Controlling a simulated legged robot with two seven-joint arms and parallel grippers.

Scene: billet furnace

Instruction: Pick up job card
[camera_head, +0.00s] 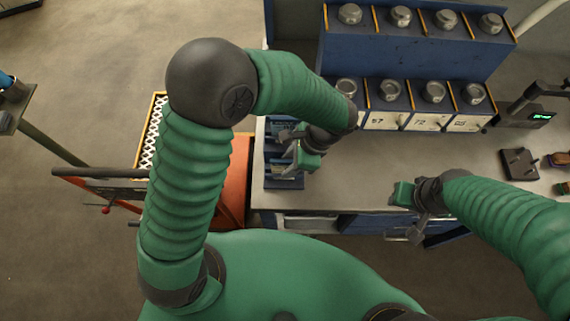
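My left gripper (288,146) is over the blue slotted rack (284,183) at the left end of the bench. Its grey fingers look apart, with nothing visible between them. The gripper and forearm cover part of the rack. I cannot make out a separate job card in the rack; it is hidden or too small to tell. My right gripper (416,233) is at the bench's front edge, pointing down, well to the right of the rack. Its fingertips are too small to tell open from shut.
A blue two-tier shelf (400,62) with round metal-lidded containers and white numbered labels stands at the bench's back. A scale with a green display (541,116) and a dark block (519,163) are at the right. The grey bench top (365,165) between is clear. An orange cart (238,180) stands left of the bench.

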